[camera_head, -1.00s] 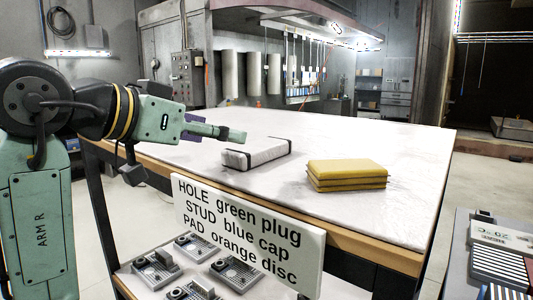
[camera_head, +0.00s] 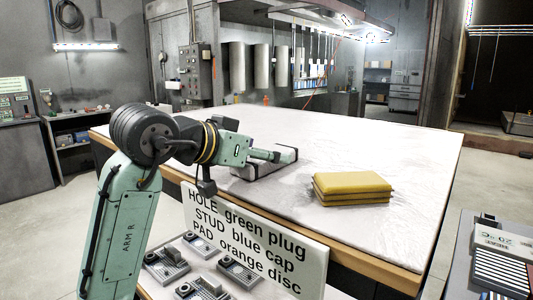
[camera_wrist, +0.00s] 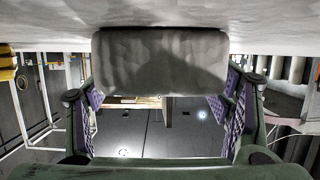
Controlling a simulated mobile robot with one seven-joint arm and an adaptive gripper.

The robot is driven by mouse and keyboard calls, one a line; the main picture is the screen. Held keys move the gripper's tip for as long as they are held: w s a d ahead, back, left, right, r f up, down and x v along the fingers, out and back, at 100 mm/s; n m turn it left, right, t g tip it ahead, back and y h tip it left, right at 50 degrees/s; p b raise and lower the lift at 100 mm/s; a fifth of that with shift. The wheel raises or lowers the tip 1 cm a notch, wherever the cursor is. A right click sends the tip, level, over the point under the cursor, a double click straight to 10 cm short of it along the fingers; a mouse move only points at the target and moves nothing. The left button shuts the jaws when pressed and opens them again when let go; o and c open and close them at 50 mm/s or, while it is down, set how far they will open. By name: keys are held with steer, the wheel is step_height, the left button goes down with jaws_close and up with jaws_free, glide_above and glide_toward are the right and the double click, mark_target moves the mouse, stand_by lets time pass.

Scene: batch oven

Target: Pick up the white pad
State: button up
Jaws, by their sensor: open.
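My gripper (camera_wrist: 160,112) is open there, with purple-lined fingers at left and right. No finger contact with the pad is visible. The head view hides part of the pad behind the gripper.
A stack of yellow pads (camera_head: 350,186) lies to the right of the white pad. A lettered sign (camera_head: 255,240) hangs at the table's front edge, above a lower shelf with grey fixtures (camera_head: 200,245). The table behind the pads is clear.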

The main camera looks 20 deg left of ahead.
steer(key=shift+c, duration=0.3)
steer(key=c, duration=0.9)
steer(key=shift+o, duration=0.2)
